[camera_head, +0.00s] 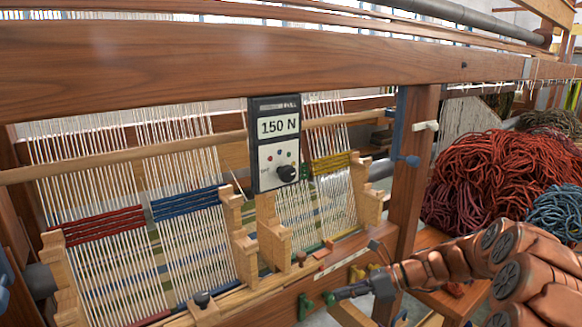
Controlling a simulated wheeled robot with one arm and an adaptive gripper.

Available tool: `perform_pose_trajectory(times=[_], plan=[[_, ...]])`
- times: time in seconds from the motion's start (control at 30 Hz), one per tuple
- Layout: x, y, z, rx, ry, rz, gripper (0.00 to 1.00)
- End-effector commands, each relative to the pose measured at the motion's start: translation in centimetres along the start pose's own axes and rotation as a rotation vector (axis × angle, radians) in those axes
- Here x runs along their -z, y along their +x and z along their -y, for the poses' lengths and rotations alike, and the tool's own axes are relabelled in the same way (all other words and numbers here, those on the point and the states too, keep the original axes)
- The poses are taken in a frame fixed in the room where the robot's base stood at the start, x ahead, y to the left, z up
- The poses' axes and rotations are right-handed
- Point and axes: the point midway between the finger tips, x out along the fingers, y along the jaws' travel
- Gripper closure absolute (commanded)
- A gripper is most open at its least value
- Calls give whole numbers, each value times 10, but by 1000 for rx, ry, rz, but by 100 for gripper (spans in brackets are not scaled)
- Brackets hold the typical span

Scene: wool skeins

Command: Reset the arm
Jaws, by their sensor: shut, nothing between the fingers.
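My copper-coloured arm reaches in from the lower right. My gripper (338,294) is at the lower middle right, low in front of the loom's front rail. It is small and dark here, and its fingers are together with nothing visible between them. Its tip is close to small green parts at the rail; I cannot tell whether it touches them. The wooden loom (230,62) fills most of the view, with pale warp threads and red, blue and yellow woven bands.
A meter (279,145) reading "150 N" hangs on the loom's front. A large heap of red wool (490,180) lies at right, with blue wool (556,212) beside it. The loom's right post (414,160) stands just left of my arm. Wooden pegs line the lower rail.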

Motion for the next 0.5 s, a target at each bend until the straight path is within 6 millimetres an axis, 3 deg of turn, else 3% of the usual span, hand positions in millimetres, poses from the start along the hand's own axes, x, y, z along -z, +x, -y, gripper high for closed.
perform_pose_trajectory(times=[0.03,0.2,0.5], plan=[[-7,4,-18,-17,-65,-34,100],[-12,14,-71,-78,-276,-143,100],[-2,17,-158,-203,-641,-337,100]])
